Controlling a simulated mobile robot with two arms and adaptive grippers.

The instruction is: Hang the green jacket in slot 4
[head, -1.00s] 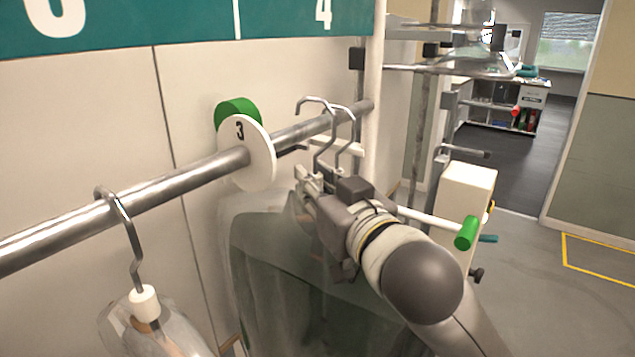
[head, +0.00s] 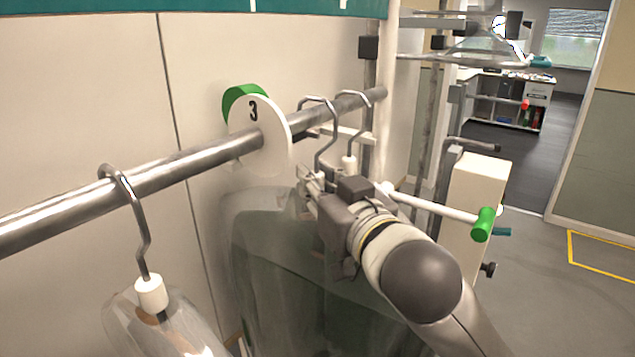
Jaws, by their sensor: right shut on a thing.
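My right gripper (head: 315,188) is shut on the lower part of a hanger, just below a bent metal hook (head: 320,130). The hook's bend shows at the rail (head: 200,160), right of the white disc marked 3 (head: 262,140). I cannot tell whether it bears on the rail. The green jacket (head: 285,280) hangs below and behind my right gripper in a clear cover, dark green and partly hidden by my arm. A second hook (head: 358,110) with a white neck stands just to the right. My left gripper is not in view.
Another hanger (head: 150,290) with a clear-covered garment hangs at the left. A white rod with a green end (head: 483,224) juts out right of my gripper, near a pale box (head: 478,185). The wall is close behind the rail. Bare rail lies between the left hanger and the disc.

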